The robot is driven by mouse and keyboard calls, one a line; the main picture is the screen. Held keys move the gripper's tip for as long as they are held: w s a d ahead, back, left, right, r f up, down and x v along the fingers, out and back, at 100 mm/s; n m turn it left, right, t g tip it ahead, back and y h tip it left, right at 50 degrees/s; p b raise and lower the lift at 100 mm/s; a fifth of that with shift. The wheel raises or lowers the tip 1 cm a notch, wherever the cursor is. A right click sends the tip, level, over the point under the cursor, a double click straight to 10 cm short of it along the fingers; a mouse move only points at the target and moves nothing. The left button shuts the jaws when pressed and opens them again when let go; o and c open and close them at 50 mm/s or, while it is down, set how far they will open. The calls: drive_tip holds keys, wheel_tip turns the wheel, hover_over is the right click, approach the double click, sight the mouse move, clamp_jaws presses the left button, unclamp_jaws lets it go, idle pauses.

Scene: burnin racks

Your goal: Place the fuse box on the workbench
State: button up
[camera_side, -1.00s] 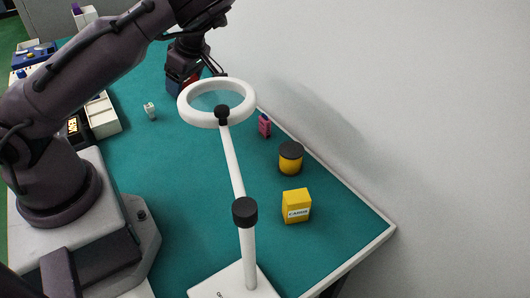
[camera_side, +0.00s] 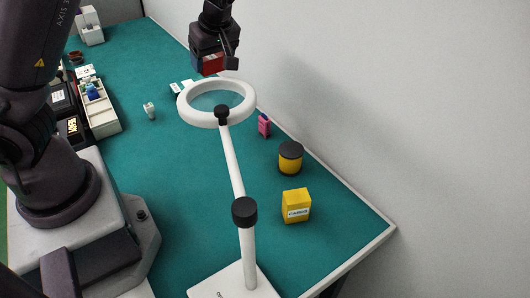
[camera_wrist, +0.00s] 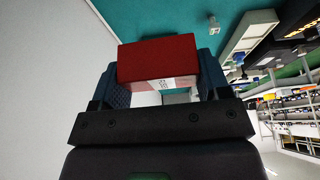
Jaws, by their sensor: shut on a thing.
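The fuse box appears to be the red box with a small white label (camera_wrist: 157,58). It also shows as a small red patch (camera_side: 211,63) high in the side view. My gripper (camera_wrist: 163,80) is shut on it, with a blue-padded finger on either side. In the side view my gripper (camera_side: 213,60) holds it near the back wall, above the far right side of the workbench. The workbench (camera_side: 185,190) has a teal top with a pale edge. Most of the box is hidden by the gripper in the side view.
A magnifier lamp with a white ring (camera_side: 250,101) stands in front. A pink item (camera_side: 264,125), a yellow jar with a black lid (camera_side: 290,160) and a yellow box (camera_side: 296,207) stand along the right edge. A compartment tray (camera_side: 103,115) is at left. Teal surface mid-bench is clear.

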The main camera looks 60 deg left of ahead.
sight(222, 54)
drive_tip(key=d+m, duration=0.1)
drive_tip(key=w+d+r+m+t, duration=0.1)
drive_tip(key=m, duration=0.1)
drive_tip(key=shift+w+d+r, duration=0.15)
drive_tip(key=shift+w, duration=0.1)
drive_tip(key=w+d+r+m+t+h, duration=0.1)
drive_tip(key=d+r+m+h, duration=0.2)
drive_tip(key=d+m, duration=0.4)
drive_tip(key=w+d+r+m+t+h, duration=0.2)
drive_tip(key=d+r+m, duration=0.3)
drive_tip(key=m, duration=0.6)
drive_tip(key=shift+d+m+h, duration=0.3)
drive_tip(key=shift+d+h, duration=0.2)
drive_tip(key=shift+d, duration=0.5)
drive_tip(key=s+a+f+n+y, duration=0.2)
drive_tip(key=s+a+f+n, duration=0.15)
drive_tip(key=a+f, duration=0.3)
drive_tip(key=s+a+f+n+y, duration=0.1)
drive_tip(key=s+a+f+n, duration=0.1)
drive_tip(key=a+f+n, duration=0.4)
drive_tip(key=s+a+f+n+g+y, duration=0.2)
drive_tip(key=s+a+f+n, duration=0.2)
drive_tip(key=s+f+n, duration=0.4)
drive_tip(key=shift+s+a+y, duration=0.2)
drive_tip(key=shift+a+y, duration=0.1)
drive_tip(key=shift+y, duration=0.1)
